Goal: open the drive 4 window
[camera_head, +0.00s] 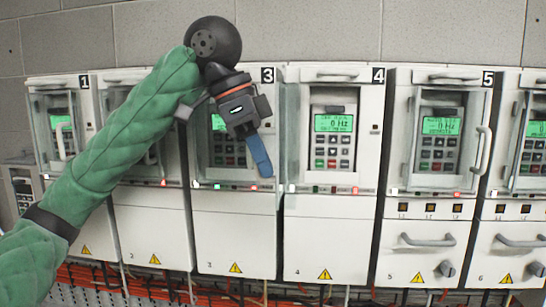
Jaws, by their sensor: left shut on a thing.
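Drive 4 (333,232) is a pale cabinet with a lit green display and keypad (333,138), which show uncovered. Its clear window (291,135) stands swung out on the left side of the opening, seen nearly edge-on. My left gripper (262,165), dark with blue fingers, is in front of drive 3's right side, at the outer edge of this window. It is shut on the window handle, which the fingers mostly hide. My right gripper is not in view.
Drive 3 (235,230) is directly behind my left gripper. Drive 5 (428,210) to the right has its window shut, with a vertical handle (482,150). My green left arm covers parts of drives 1 and 2. Orange cables run below.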

